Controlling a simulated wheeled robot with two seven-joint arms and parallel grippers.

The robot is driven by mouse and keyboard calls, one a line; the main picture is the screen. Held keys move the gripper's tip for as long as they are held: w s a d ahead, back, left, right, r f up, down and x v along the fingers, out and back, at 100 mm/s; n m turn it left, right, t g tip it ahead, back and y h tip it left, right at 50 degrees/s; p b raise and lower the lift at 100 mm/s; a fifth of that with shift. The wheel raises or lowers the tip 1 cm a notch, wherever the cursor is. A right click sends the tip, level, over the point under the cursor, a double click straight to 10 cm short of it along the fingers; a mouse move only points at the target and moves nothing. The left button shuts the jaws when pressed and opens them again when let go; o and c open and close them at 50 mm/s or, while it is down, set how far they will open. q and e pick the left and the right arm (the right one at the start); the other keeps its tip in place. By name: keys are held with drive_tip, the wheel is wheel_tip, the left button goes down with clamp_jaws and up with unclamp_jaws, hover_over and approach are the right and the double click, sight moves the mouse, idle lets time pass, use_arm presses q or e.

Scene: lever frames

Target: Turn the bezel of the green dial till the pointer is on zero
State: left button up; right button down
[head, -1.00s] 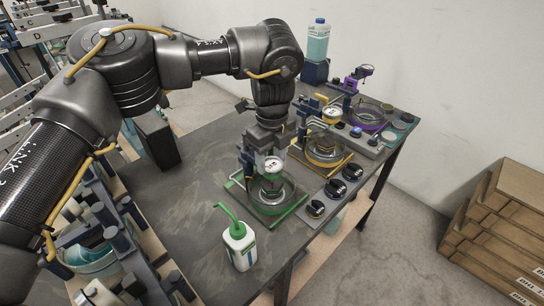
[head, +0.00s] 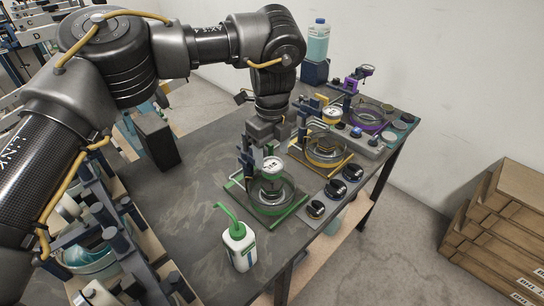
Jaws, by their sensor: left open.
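The green dial (head: 271,165) has a small round white face and sits above a clear round dish on the green-edged station (head: 235,187) near the table's front. Its pointer is too small to read. My left gripper (head: 262,148) is open and points down, just behind and above the dial. Its fingertips are small here and partly merge with the stand; I cannot tell whether they touch the bezel. My right gripper is not in view.
Yellow (head: 325,148) and purple (head: 370,114) stations stand behind to the right. Black knobs (head: 335,189) line the table's right edge. A white bottle with a green spout (head: 239,247) stands in front. A blue-green bottle (head: 317,42) stands at the back.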

sight(272, 164)
use_arm(q)
wheel_tip(272, 164, up, 9)
idle(0.3)
drive_tip(key=shift+f, duration=0.1)
